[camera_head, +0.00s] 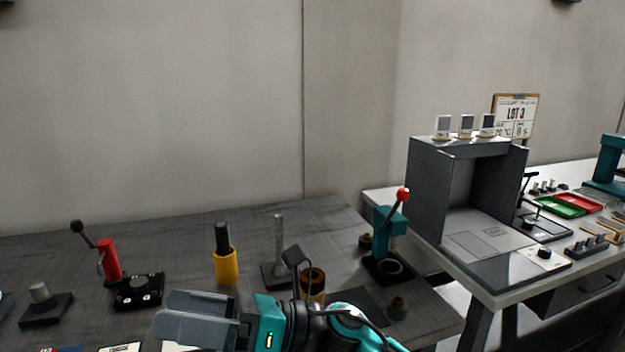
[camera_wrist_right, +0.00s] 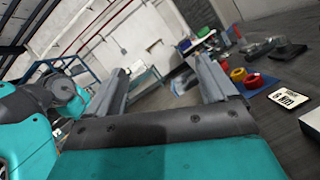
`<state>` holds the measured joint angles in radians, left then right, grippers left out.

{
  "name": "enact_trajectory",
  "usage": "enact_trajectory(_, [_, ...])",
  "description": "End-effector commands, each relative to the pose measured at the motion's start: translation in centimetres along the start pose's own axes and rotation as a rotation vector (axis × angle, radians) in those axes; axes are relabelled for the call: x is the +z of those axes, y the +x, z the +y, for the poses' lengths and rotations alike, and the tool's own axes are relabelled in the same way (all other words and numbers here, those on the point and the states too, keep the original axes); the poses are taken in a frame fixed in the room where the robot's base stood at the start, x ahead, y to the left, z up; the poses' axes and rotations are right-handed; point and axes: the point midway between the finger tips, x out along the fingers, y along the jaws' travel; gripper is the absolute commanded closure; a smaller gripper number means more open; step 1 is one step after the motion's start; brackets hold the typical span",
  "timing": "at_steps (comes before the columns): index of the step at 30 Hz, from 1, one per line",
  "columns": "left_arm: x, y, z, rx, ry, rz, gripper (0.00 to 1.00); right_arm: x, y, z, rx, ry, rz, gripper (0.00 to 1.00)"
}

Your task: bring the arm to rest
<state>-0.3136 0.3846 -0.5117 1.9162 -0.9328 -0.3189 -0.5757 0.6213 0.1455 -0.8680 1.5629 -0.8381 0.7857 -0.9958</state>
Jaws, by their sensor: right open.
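My right gripper (camera_head: 190,322) is low in the middle of the head view, in front of the dark workbench, with its fingers pointing left. Its two fingers (camera_wrist_right: 165,90) also show in the right wrist view, spread apart with nothing between them. The right arm comes in from the bottom of the head view, and its teal and black wrist is just right of the fingers. My left gripper is not in the head view.
The dark bench (camera_head: 180,225) holds a red lever tool (camera_head: 109,260), a yellow cup (camera_head: 226,266), a metal post (camera_head: 278,240), a brown roll (camera_head: 312,284) and a teal press (camera_head: 388,240). A grey booth (camera_head: 430,190) stands on the right table.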

Motion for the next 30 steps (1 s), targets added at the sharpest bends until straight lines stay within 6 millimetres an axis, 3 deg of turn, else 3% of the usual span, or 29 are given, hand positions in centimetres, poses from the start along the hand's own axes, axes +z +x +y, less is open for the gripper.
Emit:
enact_trajectory(4, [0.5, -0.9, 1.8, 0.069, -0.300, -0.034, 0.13, 1.0, -4.4, -2.4, -0.132, 0.397, -0.355, 0.15])
enact_trajectory(8, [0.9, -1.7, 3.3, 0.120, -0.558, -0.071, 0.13, 0.2, -10.1, -4.9, -0.230, 0.736, -0.659, 0.15])
enact_trajectory(11, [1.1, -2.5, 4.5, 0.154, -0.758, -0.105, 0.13, -2.0, -15.3, -6.4, -0.296, 0.992, -0.898, 0.15])
enact_trajectory(15, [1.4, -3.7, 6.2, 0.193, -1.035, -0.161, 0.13, -7.2, -22.9, -7.3, -0.373, 1.329, -1.245, 0.15])
enact_trajectory(19, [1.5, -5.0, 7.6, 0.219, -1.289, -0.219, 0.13, -13.7, -29.8, -6.2, -0.427, 1.607, -1.584, 0.15])
enact_trajectory(22, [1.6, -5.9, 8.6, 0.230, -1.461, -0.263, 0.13, -18.6, -34.0, -4.2, -0.454, 1.770, -1.827, 0.15])
enact_trajectory(27, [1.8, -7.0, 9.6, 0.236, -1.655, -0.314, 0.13, -24.3, -38.0, -0.7, -0.471, 1.925, -2.122, 0.15])
enact_trajectory(30, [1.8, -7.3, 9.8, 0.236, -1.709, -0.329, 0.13, -25.9, -39.0, 0.5, -0.473, 1.962, -2.206, 0.15])
